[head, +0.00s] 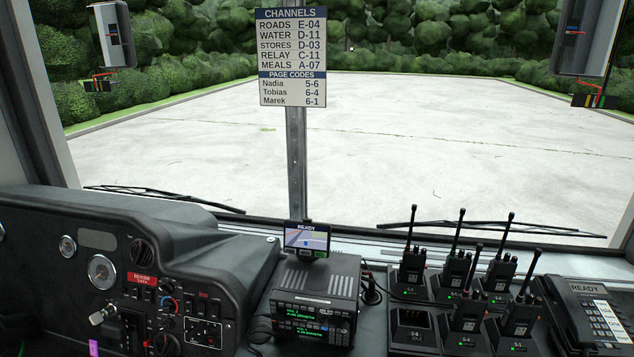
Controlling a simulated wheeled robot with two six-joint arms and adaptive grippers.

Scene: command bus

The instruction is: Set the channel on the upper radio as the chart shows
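The chart (292,57) hangs on the windscreen's centre post. Under CHANNELS it reads ROADS E-04, WATER D-11, STORES D-03, RELAY C-11, MEALS A-07. Under PAGE CODES it reads Nadia 5-6, Tobias 6-4, Marek 6-1. The upper radio (318,284) sits on the dash below the post, with a lit green display too small to read. The lower radio (306,334) is directly under it, also with green text I cannot read. Small knobs and buttons on both fronts are too small to tell apart. Neither of my grippers is in view.
A small screen (306,238) reading READY stands above the radios. Several handheld radios (467,312) stand in chargers to the right; one charger (412,326) is empty. A desk phone (590,313) reading READY is at far right. The driver's instrument panel (120,262) is at left.

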